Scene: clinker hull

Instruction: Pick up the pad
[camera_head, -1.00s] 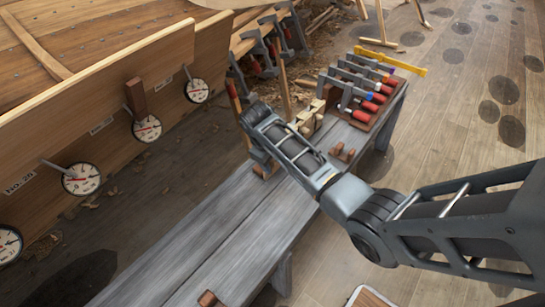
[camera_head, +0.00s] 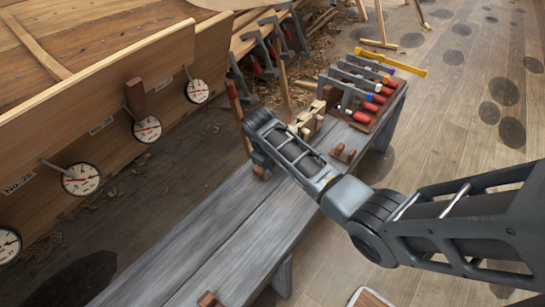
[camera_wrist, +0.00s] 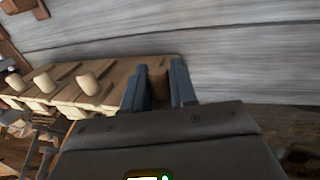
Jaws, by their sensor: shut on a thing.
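The pad is a small brown wooden block. In the wrist view the pad (camera_wrist: 159,88) sits between the two dark fingers of my gripper (camera_wrist: 158,86), which is shut on it. In the head view my gripper (camera_head: 260,163) is low at the left edge of the grey bench (camera_head: 215,235), largely hidden by my own arm. A bit of brown shows there, but I cannot tell whether the pad touches the bench. Similar brown blocks (camera_head: 343,153) lie farther along the bench, and another brown block (camera_head: 207,299) lies at its near end.
A rack of red-handled clamps (camera_head: 368,98) stands at the bench's far end, with a yellow bar (camera_head: 392,61) behind. Pale wooden pieces (camera_head: 308,118) stand beside my arm. The plank hull (camera_head: 100,100) with round dials (camera_head: 147,128) is left. The bench's near half is mostly clear.

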